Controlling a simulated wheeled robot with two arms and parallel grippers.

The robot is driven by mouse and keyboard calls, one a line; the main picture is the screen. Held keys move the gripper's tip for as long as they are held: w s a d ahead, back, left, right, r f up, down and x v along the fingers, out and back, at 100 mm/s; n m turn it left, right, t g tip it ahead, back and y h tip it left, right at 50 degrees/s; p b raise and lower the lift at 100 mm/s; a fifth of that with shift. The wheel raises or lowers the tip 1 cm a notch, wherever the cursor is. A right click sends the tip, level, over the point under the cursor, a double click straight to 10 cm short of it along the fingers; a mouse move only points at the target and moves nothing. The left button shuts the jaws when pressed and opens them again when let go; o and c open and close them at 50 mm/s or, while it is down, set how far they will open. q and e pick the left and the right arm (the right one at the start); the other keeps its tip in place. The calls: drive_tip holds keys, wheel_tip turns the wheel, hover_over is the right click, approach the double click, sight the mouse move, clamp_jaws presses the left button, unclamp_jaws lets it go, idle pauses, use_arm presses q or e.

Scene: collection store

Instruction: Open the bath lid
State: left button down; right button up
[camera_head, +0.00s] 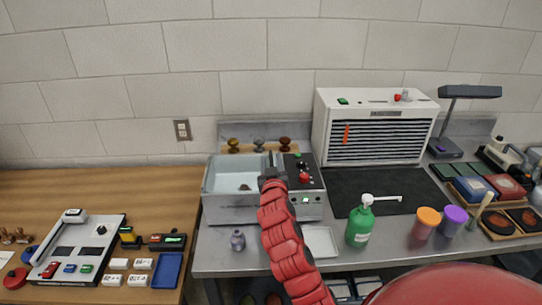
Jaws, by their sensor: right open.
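The bath (229,209) is a grey metal box on the steel counter, with a control panel with red, green and black parts on its right side. I cannot tell whether this surface is the shut lid or the open basin. My right gripper (270,160) is open and appears empty, over the bath's top between the pale surface and the controls. I cannot tell whether it touches. My red right arm hides part of the bath's front. My left gripper is out of view.
Small knobbed objects (259,145) stand on a wooden strip behind the bath. A white slatted cabinet (374,126) stands to its right.

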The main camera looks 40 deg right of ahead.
drive_tip(key=shift+x, duration=0.85)
clamp_jaws()
idle(0.9)
